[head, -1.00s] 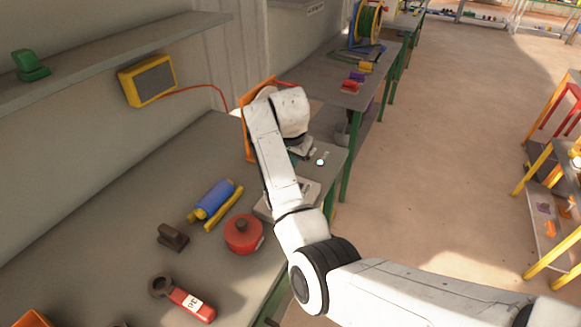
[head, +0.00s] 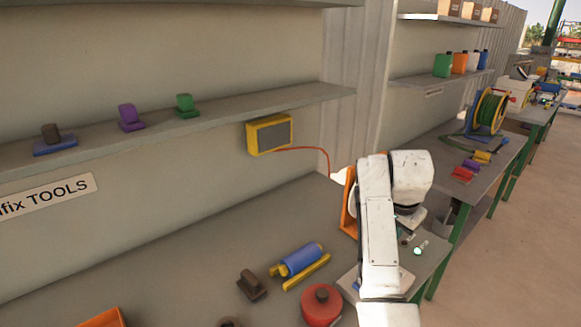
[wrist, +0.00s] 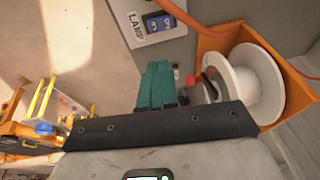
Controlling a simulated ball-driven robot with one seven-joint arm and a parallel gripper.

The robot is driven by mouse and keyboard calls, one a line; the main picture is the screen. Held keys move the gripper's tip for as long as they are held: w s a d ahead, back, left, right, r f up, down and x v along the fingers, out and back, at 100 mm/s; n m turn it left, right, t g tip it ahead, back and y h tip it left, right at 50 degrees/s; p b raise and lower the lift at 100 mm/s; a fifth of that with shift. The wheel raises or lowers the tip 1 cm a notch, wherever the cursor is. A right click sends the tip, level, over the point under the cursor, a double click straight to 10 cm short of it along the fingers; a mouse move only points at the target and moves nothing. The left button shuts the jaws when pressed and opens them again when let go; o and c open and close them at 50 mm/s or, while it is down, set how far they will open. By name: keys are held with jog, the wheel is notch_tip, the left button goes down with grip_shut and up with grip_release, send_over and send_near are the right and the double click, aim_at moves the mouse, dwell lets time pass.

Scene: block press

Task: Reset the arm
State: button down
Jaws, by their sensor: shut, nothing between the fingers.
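My white arm (head: 379,230) stands over the right end of the grey workbench in the head view, bent at its upper joint. My gripper (wrist: 155,85) shows in the wrist view as teal fingers pressed together, shut and empty. In the head view the arm hides most of the gripper. In the wrist view, the fingers are beside a white spool (wrist: 262,84) in an orange holder (wrist: 222,42); I cannot tell the exact gap. A panel marked LAMP with a blue switch (wrist: 166,8) lies beyond the fingertips.
On the bench are a red round pot (head: 321,306), a blue and yellow cylinder (head: 301,259) and a brown block (head: 251,285). A yellow box (head: 269,134) hangs on the wall below a shelf (head: 235,108) of small blocks. Open floor (head: 500,265) lies at right.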

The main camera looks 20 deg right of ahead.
jog(key=s+a+f+n, duration=0.3)
jog(key=s+f+n, duration=0.1)
jog(key=s+f, duration=0.45)
jog(key=s+a+f+n, duration=0.3)
jog(key=s+f, duration=0.5)
jog(key=s, duration=0.1)
jog(key=s+a+f+n+y, duration=0.1)
jog(key=s+a+n, duration=0.1)
jog(key=s, duration=0.4)
jog(key=s+a+f+n+g, duration=0.1)
jog(key=s+a+n, duration=0.1)
jog(key=s+a, duration=0.2)
jog(key=s+a+f+n+y, duration=0.1)
jog(key=s+a+f+n, duration=0.1)
jog(key=s, duration=0.6)
jog(key=shift+s+a+n+y, duration=0.3)
jog(key=shift+s+a+n, duration=0.1)
jog(key=shift+a, duration=0.4)
